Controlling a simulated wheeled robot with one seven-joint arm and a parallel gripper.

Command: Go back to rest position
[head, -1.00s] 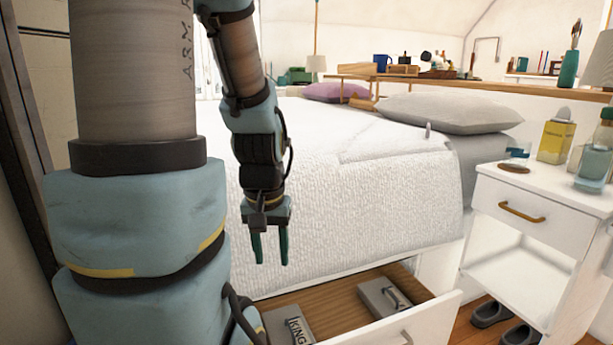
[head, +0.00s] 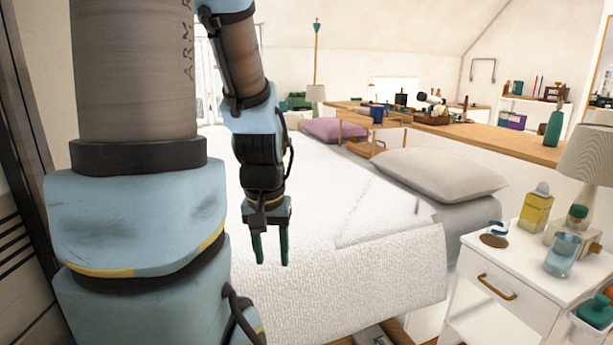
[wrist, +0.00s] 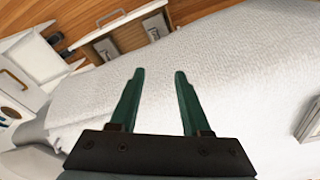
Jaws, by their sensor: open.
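My gripper (head: 270,248) hangs pointing down in the head view, in front of the white bed (head: 350,270). Its two green fingers are apart with nothing between them. In the wrist view my gripper (wrist: 158,100) is also open and empty, with the white bedspread (wrist: 240,80) behind the fingers. I cannot tell the exact gap between the fingers and the bedspread.
An open drawer (wrist: 122,32) with grey boxes juts from under the bed. A white nightstand (head: 530,285) at right holds a yellow bottle (head: 536,210), a glass jar (head: 563,255) and a lamp (head: 588,160). A wooden shelf (head: 490,138) runs behind the bed.

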